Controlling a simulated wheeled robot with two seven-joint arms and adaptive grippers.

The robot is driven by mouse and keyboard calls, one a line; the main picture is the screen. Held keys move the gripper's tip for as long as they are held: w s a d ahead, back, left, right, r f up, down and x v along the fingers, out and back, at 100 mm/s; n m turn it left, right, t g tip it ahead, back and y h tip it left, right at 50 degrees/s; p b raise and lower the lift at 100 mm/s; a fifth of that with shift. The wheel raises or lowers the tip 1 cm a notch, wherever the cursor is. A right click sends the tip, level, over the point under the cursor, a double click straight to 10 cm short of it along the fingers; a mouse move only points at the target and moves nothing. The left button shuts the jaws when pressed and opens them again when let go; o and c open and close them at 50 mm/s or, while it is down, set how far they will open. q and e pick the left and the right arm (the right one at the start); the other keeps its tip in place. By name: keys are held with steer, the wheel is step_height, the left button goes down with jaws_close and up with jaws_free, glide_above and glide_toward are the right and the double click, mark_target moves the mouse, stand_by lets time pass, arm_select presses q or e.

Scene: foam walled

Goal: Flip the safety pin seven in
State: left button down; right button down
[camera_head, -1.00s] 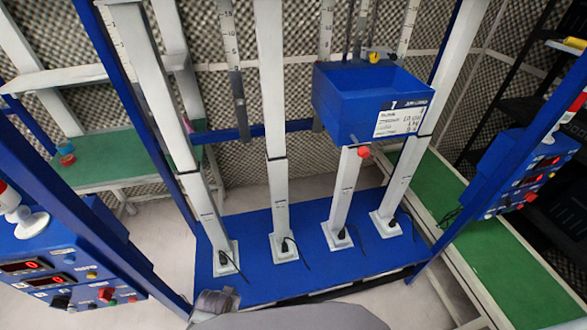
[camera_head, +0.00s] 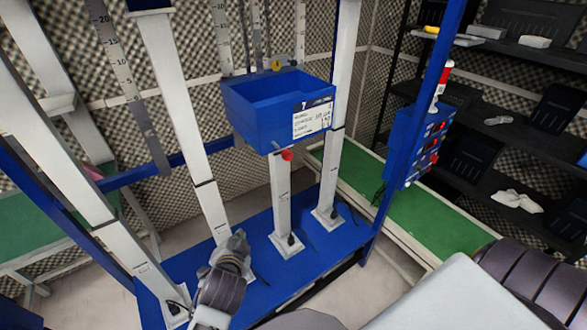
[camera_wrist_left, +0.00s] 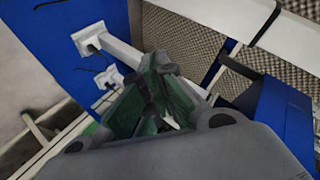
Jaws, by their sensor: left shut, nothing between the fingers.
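A blue open-topped box (camera_head: 262,118) with a white label (camera_head: 312,119) sits on a white post. A small red knob (camera_head: 287,155) sticks out just under its front; it may be the safety pin, but I cannot tell which way it is flipped. My left gripper (camera_head: 240,238) is low in the head view, left of and below the box and apart from the knob. In the left wrist view its green-padded fingers (camera_wrist_left: 160,92) are closed with nothing between them. The knob cannot be made out there. My right gripper is out of view.
White posts (camera_head: 183,110) rise from a blue base plate (camera_head: 322,250), two on the left and two near the box. A control box (camera_head: 420,145) stands right of the frame. A green-topped bench (camera_head: 430,215) and black shelves are at the right.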

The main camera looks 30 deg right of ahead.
arm_select(q)
steer(key=s+d+r+m+t+h, duration=0.1)
steer(key=s+d+r+m+h, duration=0.1)
steer(key=r, duration=0.4)
steer(key=s+d+r+m+t+h, duration=0.1)
steer(key=s+d+r+m+h, duration=0.1)
steer(key=s+d+r+m, duration=0.3)
steer(key=s+d+r+m+h, duration=0.3)
steer(key=s+d+r+m, duration=0.1)
steer(key=r, duration=0.5)
steer(key=s+d+b, duration=0.1)
steer(key=s, duration=0.1)
steer(key=shift+s+d+r+t, duration=0.2)
steer(key=shift+s+r+t, duration=0.1)
steer(key=shift+t, duration=0.1)
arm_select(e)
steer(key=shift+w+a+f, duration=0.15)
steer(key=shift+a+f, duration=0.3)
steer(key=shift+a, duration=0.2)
arm_select(q)
steer(key=shift+w, duration=0.1)
